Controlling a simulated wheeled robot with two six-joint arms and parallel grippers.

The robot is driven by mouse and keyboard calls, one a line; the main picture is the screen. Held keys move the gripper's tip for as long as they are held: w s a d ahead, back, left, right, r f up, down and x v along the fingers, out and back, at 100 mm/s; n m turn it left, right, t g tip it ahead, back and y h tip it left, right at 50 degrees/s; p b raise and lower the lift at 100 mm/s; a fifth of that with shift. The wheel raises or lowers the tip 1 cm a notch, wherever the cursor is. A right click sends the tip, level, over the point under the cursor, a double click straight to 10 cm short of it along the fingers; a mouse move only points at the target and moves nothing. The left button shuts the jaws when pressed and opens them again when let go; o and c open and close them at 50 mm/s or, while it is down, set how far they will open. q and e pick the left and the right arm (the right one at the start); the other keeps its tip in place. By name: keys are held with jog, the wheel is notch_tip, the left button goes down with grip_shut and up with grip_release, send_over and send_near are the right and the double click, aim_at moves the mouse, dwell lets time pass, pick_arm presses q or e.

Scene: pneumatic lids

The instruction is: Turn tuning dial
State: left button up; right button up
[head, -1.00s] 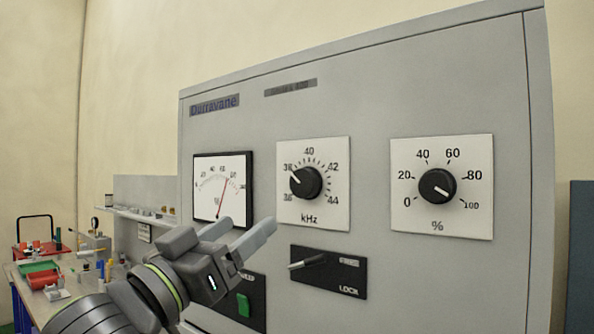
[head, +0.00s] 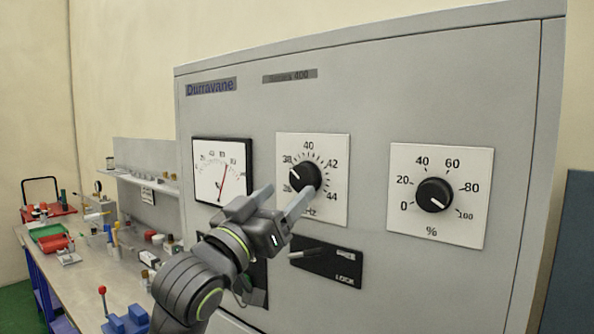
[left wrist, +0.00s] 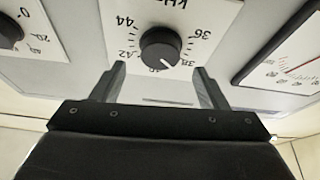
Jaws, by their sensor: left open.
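The black kHz dial (head: 304,177) sits on a white scale plate on the grey cabinet, its white pointer line near 38. It also shows in the left wrist view (left wrist: 160,48), upside down. My left gripper (head: 283,197) is open, just in front of and below the kHz dial, with its fingers apart. In the left wrist view the two fingers (left wrist: 160,85) stand either side of the dial's lower edge, with a gap around it; I see no contact. The lower part of the kHz plate is partly hidden by a finger. My right gripper is not in view.
A percent dial (head: 434,195) is to the right, pointing near 100. A needle meter (head: 222,165) is at left. A lock lever (head: 318,254) sits just below the kHz plate, close to my gripper. A cluttered workbench (head: 95,262) stands at left.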

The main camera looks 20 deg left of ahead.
aim_at(300, 179)
pick_arm(q)
jog(key=p+x, duration=0.1)
jog(key=x, duration=0.3)
jog(key=shift+s+r, duration=0.1)
jog(key=shift+r, duration=0.05)
jog(key=shift+w+d, duration=0.1)
jog(key=shift+w, duration=0.35)
jog(key=c, duration=1)
